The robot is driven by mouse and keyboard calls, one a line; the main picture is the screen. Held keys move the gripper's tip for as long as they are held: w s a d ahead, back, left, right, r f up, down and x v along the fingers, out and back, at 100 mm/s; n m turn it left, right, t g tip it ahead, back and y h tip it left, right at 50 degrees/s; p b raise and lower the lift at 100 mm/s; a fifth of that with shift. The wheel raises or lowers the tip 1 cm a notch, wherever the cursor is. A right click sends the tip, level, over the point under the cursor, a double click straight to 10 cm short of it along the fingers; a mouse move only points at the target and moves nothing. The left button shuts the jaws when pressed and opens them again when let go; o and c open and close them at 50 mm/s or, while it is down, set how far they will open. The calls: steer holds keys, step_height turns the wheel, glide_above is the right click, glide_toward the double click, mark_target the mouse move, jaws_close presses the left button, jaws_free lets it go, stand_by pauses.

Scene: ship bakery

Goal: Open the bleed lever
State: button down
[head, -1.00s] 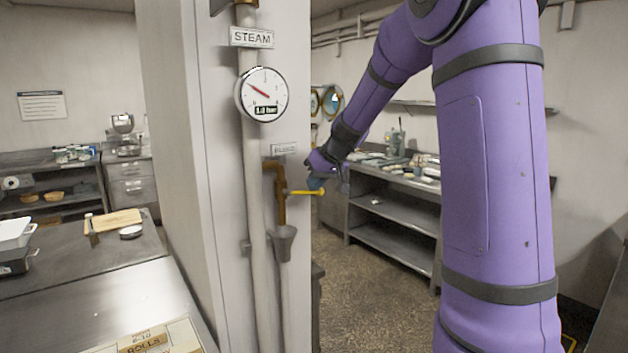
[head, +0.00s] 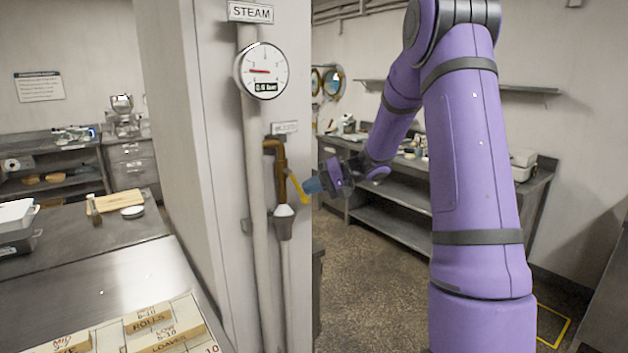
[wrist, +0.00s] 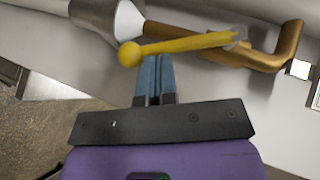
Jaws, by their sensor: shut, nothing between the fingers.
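The yellow bleed lever (head: 297,187) sits on the brass bleed pipe (head: 280,165) and slants down to the right, its ball end lowest. In the wrist view the lever (wrist: 185,44) crosses just beyond my fingertips, with its ball at the left. My gripper (head: 311,186) is shut and empty, its blue fingers right beside the lever; I cannot tell whether they touch it. The closed fingers also show in the wrist view (wrist: 154,62). A white plume (head: 284,210) shows between the pipe's outlet and the grey funnel (head: 284,228).
A round gauge (head: 262,71) under the STEAM sign (head: 250,12) has its red needle pointing left. White pipes run down the pillar (head: 185,150). A steel counter (head: 100,290) with labelled blocks is at front left. A shelved bench (head: 395,215) stands behind my arm.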

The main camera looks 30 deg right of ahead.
steer(key=shift+a+f+m+t+y, duration=0.5)
steer(key=shift+a+f+m+y, duration=0.4)
steer(key=shift+y, duration=0.5)
steer(key=shift+w+d+r, duration=0.1)
steer(key=shift+d, duration=0.2)
steer(key=w+d+v, duration=0.1)
steer(key=w+v, duration=0.1)
steer(key=v, duration=1)
steer(key=shift+d+r, duration=0.25)
steer(key=shift+r, duration=0.15)
steer(key=shift+s, duration=0.1)
